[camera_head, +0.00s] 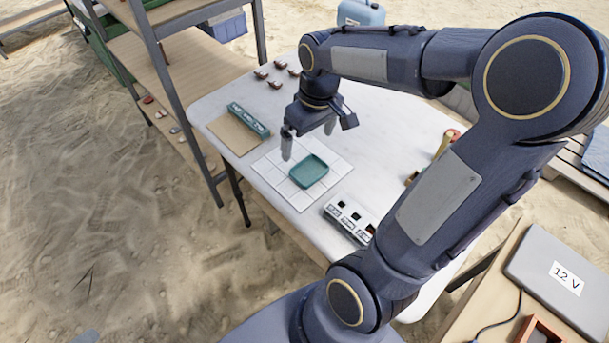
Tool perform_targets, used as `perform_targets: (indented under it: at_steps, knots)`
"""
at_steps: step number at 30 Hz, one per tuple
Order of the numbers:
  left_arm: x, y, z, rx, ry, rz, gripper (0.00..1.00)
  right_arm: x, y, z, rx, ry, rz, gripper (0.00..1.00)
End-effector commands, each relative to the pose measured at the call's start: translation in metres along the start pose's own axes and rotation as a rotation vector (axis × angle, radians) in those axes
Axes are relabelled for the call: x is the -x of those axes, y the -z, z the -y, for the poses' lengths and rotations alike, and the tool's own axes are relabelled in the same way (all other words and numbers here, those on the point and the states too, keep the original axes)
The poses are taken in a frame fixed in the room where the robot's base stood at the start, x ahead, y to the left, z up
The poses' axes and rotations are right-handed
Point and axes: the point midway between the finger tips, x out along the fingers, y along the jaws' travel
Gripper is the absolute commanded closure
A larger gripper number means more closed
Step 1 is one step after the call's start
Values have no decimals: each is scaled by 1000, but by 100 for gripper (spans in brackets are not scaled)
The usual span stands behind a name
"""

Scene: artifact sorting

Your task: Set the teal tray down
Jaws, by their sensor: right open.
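The teal tray (309,170) is a shallow rounded rectangle. It lies flat on the white gridded mat (274,168) on the white table and looks empty. My right gripper (308,142) is open just above the tray's far side, its fingers pointing down and apart. One finger shows over the mat left of the tray and the other over the table behind it. Nothing shows between the fingers. My left gripper is not in view.
A teal compartment rack (248,120) stands on a brown board (234,136) at the table's left. Several small dark brown pieces (275,84) lie at the back. A white compartment box (349,220) stands in front, right of the mat. My right arm crosses the table's right side.

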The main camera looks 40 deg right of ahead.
Motion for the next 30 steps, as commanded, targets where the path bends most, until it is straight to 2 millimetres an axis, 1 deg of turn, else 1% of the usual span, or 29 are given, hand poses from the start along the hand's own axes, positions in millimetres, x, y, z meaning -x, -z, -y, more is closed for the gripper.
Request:
perform_targets:
  at_steps: [1,3,6,9,13,16,19,27,29,30]
  knots:
    - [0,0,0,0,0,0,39,11,-13,14,-18,28,-51,0]
    - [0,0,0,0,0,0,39,21,-31,34,-46,72,-117,0]
    - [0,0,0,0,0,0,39,29,-57,63,-86,136,-203,0]
    - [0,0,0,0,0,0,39,32,-80,87,-121,192,-277,0]
    - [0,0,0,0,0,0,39,30,-102,109,-157,245,-344,0]
    - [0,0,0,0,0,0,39,27,-111,119,-174,270,-374,0]
    - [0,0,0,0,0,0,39,26,-115,123,-182,280,-387,0]
    - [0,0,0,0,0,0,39,26,-116,124,-183,282,-388,0]
    - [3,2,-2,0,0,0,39,29,-115,124,-183,282,-388,0]
    - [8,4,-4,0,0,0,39,35,-115,124,-183,282,-388,0]
